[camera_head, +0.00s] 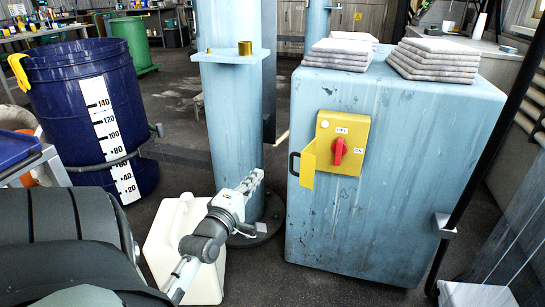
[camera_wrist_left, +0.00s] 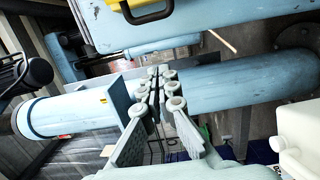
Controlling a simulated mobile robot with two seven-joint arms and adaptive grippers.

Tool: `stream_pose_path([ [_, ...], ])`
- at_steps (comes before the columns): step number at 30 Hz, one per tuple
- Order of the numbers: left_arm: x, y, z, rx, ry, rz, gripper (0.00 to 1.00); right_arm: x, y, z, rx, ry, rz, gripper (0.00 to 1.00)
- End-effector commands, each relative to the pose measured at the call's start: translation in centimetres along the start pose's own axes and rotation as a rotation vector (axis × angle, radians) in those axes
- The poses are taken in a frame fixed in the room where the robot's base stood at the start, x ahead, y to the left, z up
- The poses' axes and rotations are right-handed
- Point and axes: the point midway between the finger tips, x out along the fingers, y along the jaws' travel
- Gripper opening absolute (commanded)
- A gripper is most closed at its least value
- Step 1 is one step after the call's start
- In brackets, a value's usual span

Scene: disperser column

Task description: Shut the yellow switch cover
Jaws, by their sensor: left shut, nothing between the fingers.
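The yellow switch box (camera_head: 355,130) is on the front of a light blue cabinet, with a red rotary knob (camera_head: 339,150) on its face. Its yellow switch cover (camera_head: 309,167) stands open, swung out to the left, with a black handle (camera_head: 292,164) at its left edge. The knob is uncovered. My left gripper (camera_head: 254,180) is shut and empty, left of the cover and apart from it, in front of the blue column. In the left wrist view the gripper (camera_wrist_left: 159,88) has its fingers together; a yellow part and the black handle (camera_wrist_left: 148,15) show at the top edge. My right gripper is not in view.
The light blue cabinet (camera_head: 400,200) carries stacked grey bags (camera_head: 437,58). A blue column (camera_head: 230,120) stands behind my left gripper. A white canister (camera_head: 165,245) is below my left arm. A dark blue barrel (camera_head: 55,95) stands at left. The space between gripper and cover looks clear.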

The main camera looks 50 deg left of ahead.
Motion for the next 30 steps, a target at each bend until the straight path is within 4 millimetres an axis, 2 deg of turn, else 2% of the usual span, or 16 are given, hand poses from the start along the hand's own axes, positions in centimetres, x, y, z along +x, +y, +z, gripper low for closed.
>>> stream_pose_path([
  [14, 9.4, 0.0, 0.1, 0.007, -0.003, -0.002, 0.0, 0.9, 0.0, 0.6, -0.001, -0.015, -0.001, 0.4],
  [17, 8.8, -0.1, 1.8, 0.002, -0.004, -0.005, 0.0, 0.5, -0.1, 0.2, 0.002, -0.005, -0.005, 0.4],
  [21, 8.3, -0.1, 3.2, 0.005, -0.003, -0.004, 0.0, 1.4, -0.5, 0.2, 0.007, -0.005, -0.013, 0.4],
  [30, 8.0, -0.1, 4.0, 0.008, -0.003, -0.004, 0.0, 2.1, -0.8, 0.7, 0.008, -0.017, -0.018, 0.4],
])
